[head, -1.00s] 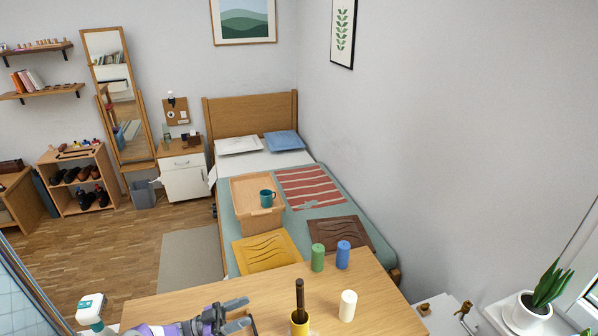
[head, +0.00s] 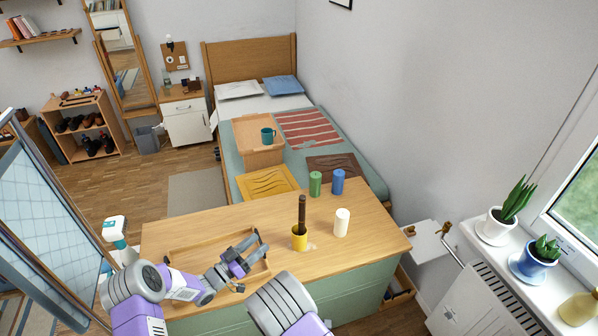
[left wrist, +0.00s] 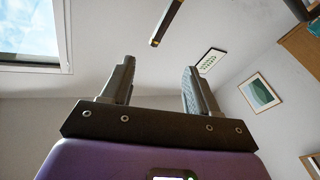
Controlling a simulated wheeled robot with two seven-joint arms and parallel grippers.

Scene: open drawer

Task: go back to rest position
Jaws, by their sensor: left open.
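My left gripper (head: 256,247) is open and empty, low over the wooden tray (head: 178,252) on the dresser top, left of the yellow cup (head: 299,241). In the left wrist view its two fingers (left wrist: 157,85) stand wide apart with only wall and ceiling between them. A grey and purple arm link of mine shows at the bottom centre, but my right gripper is out of view.
A white candle (head: 342,222), a green candle (head: 315,184) and a blue candle (head: 338,181) stand on the dresser top (head: 375,238). A spray bottle (head: 115,230) is at the left. An open drawer (head: 402,285) shows at the dresser's right side. Potted plants stand on the windowsill (head: 480,250).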

